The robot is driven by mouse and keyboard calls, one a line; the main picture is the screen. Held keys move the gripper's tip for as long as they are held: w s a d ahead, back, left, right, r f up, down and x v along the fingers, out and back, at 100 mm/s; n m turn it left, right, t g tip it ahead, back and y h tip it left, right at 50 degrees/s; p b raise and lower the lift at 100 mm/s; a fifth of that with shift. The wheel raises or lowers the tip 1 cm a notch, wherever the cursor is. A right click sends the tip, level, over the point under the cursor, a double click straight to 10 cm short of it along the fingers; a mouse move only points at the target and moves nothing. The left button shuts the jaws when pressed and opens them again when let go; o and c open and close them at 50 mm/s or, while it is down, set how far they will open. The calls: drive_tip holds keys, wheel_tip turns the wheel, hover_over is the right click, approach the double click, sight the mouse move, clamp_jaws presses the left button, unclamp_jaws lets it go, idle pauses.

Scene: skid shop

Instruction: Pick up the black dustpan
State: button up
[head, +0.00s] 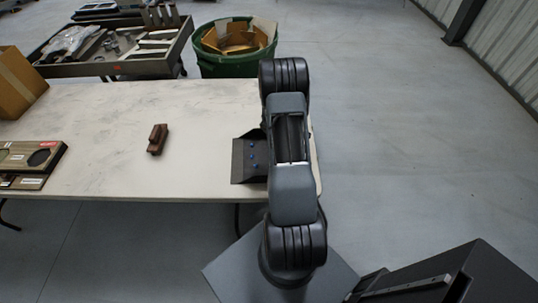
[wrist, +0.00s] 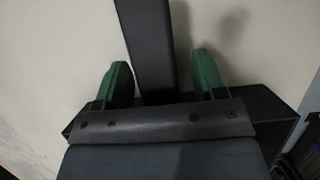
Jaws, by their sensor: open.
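The black dustpan (head: 247,160) lies on the pale table (head: 105,120) near its right end, with a few small blue bits in its pan. My arm hides its right part and its handle in the head view. In the wrist view, the dark straight dustpan handle (wrist: 148,45) runs up from the pan (wrist: 268,108). My gripper (wrist: 163,72) is open, with one green finger on each side of the handle. The handle sits closer to the left finger, and I cannot tell whether they touch. My gripper is hidden behind my arm in the head view.
A brown wooden block-like brush (head: 157,139) lies left of the dustpan. A flat cardboard package (head: 30,163) and a cardboard box (head: 18,82) are at the left. A green bin (head: 236,65) with cardboard and a tool-filled tray (head: 110,67) stand behind. Floor at right is clear.

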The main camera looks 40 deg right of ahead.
drive_tip(key=shift+c, duration=0.3)
drive_tip(key=c, duration=1.1)
drive_tip(key=shift+r, duration=0.1)
drive_tip(key=shift+r, duration=0.85)
drive_tip(key=w+a+r+b, duration=0.2)
drive_tip(key=a+r, duration=0.9)
drive_tip(key=a, duration=0.3)
drive_tip(key=shift+w, duration=0.2)
